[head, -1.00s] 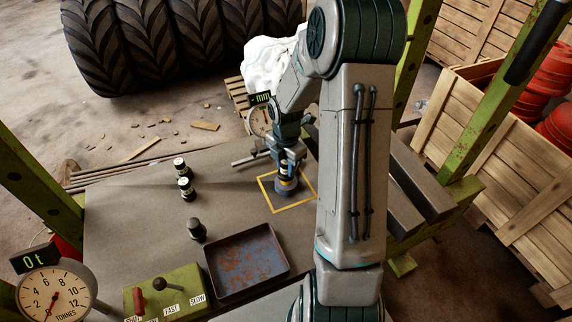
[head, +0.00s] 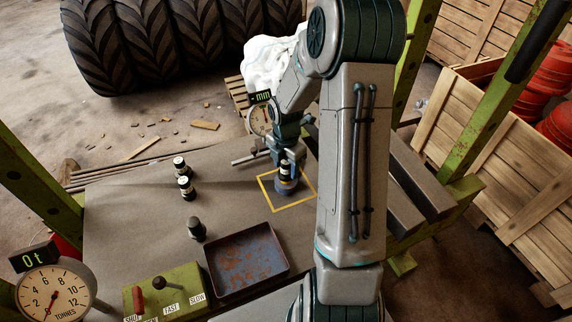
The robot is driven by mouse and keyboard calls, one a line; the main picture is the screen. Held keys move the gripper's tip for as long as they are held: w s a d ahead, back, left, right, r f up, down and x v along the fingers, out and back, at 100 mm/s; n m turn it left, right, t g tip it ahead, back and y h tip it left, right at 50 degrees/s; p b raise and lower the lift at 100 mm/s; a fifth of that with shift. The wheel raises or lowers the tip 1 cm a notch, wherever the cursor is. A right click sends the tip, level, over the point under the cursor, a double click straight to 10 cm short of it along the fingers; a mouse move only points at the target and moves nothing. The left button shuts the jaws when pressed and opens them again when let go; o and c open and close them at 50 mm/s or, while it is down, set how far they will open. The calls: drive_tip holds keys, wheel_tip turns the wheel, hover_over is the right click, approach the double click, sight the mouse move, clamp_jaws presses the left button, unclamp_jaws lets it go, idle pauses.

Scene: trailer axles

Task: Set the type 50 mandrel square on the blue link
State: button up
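The blue link (head: 286,189) stands inside the yellow square outline on the grey bench. A dark mandrel with a pale label band (head: 285,171) is upright directly above the link, at or close to its top. Whether it rests on the link or hangs just over it is too small to tell. My gripper (head: 287,160) is at the mandrel's upper part, coming down from above. Its fingers are small and partly hidden, so whether they grip the mandrel is unclear. The type number on the mandrel cannot be read.
Two banded mandrels (head: 186,188) and a dark one (head: 196,230) stand on the bench to the left. A rusty tray (head: 246,262) and a green lever box (head: 165,298) are at the front. The load dial (head: 54,298) reads 0t. A second dial (head: 260,119) is behind.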

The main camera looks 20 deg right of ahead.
wheel_tip(320, 180, up, 14)
drive_tip(key=shift+p, duration=0.45)
drive_tip(key=shift+f, duration=0.1)
idle(0.4)
drive_tip(key=s+a+r+m+t, duration=0.1)
drive_tip(key=s+a+r+m, duration=0.2)
drive_tip(key=s+m, duration=0.6)
drive_tip(key=s+a+r+m+t, duration=0.1)
drive_tip(key=s+a+r+m, duration=0.3)
drive_tip(key=s+m, duration=0.5)
drive_tip(key=a+m, duration=0.2)
drive_tip(key=m, duration=0.2)
drive_tip(key=shift+s+a+m+t, duration=0.25)
drive_tip(key=shift+a+m+t, duration=0.05)
drive_tip(key=shift+a+t, duration=0.1)
